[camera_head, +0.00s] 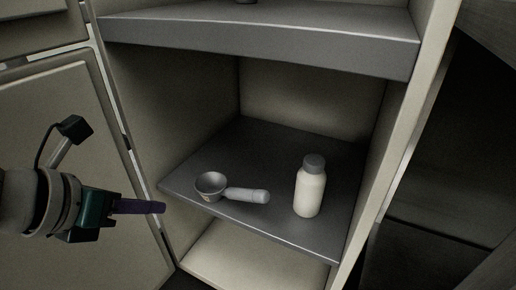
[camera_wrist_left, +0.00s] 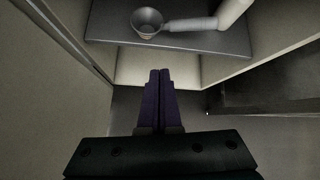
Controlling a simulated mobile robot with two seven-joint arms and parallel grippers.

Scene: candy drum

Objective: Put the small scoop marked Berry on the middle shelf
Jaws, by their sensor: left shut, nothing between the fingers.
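A small grey scoop (camera_head: 210,184) with a round bowl and a pale thick handle lies on a dark grey shelf (camera_head: 272,229) inside an open cabinet. Its handle points right; no label can be read. It also shows in the left wrist view (camera_wrist_left: 147,22), on the shelf (camera_wrist_left: 112,30) beyond my fingers. My left gripper (camera_head: 163,207) is shut and empty, in front of the cabinet, left of the shelf's front edge and apart from the scoop. In the left wrist view its purple fingers (camera_wrist_left: 159,72) lie together. My right gripper is not in view.
A white bottle with a grey cap (camera_head: 310,190) stands right of the scoop handle on the same shelf. A higher shelf (camera_head: 290,50) overhangs, and a pale lower surface (camera_head: 240,265) lies below. Cabinet side walls bound both sides; a closed panel (camera_head: 60,130) is at left.

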